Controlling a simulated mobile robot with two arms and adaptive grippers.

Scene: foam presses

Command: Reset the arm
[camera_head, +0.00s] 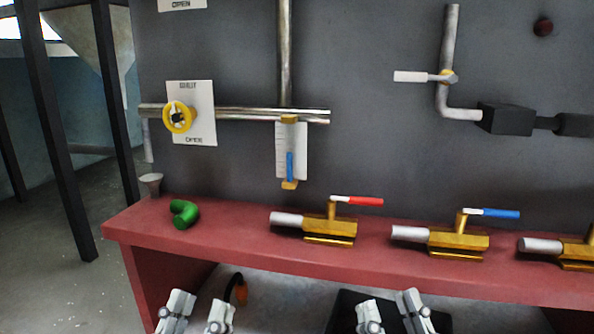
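My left gripper (197,312) is at the bottom of the head view, left of centre. Its two fingers stand apart with nothing between them. My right gripper (390,312) is at the bottom, right of centre. Its fingers are also apart and empty. Both grippers appear in front of the red bench (345,267), touching nothing that I can see. The rest of both arms is out of view below the picture.
On the bench are a green curved piece (184,214), a brass valve with red handle (330,226) and one with blue handle (440,240). Behind stands a grey panel with a yellow handwheel (168,117). A dark box (345,305) lies below.

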